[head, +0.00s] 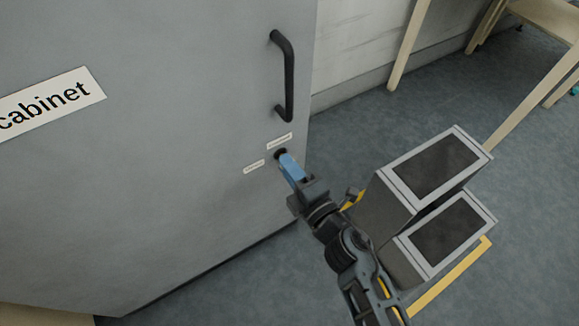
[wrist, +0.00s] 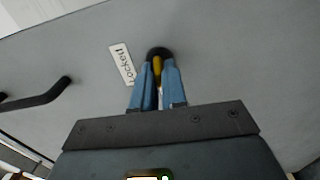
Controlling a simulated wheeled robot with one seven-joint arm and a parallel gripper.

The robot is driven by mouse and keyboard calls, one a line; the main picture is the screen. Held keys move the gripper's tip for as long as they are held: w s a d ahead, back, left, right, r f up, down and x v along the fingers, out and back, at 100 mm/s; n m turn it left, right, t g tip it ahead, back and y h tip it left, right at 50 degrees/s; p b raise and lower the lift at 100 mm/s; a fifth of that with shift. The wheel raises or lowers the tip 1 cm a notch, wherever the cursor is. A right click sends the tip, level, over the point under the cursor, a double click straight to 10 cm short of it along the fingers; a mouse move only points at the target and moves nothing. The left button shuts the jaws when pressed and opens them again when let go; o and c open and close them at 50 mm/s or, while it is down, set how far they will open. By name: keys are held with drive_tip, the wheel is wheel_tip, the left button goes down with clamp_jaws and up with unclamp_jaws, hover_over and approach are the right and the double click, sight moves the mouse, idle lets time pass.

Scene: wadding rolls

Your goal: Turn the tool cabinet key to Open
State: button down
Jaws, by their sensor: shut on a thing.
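The grey tool cabinet (head: 190,95) fills the left of the head view, its door closed. A round black lock (head: 280,153) sits below the handle; it also shows in the wrist view (wrist: 158,51). The yellow key (wrist: 157,68) stands in the lock, between my blue fingers. My gripper (head: 287,162) is shut on the key, its fingertips close to the lock; it also shows in the wrist view (wrist: 157,75). A label reading "Locked" (wrist: 122,64) is beside the lock. In the head view, small labels sit above (head: 279,141) and left (head: 254,167) of the lock, too small to read.
A black bar handle (head: 288,75) stands out from the door above the lock. Two grey boxes with dark tops (head: 405,195) stand right of my arm, near yellow floor tape (head: 450,277). Wooden furniture legs (head: 409,45) are at upper right. Blue-grey floor between is clear.

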drive_tip(key=shift+n, duration=0.3)
drive_tip(key=c, duration=1.3)
unclamp_jaws()
drive_tip(key=shift+o, duration=0.2)
drive_tip(key=p+v, duration=0.1)
drive_tip(key=v, duration=0.6)
drive_tip(key=shift+s+d, duration=0.25)
drive_tip(key=shift+s, duration=0.1)
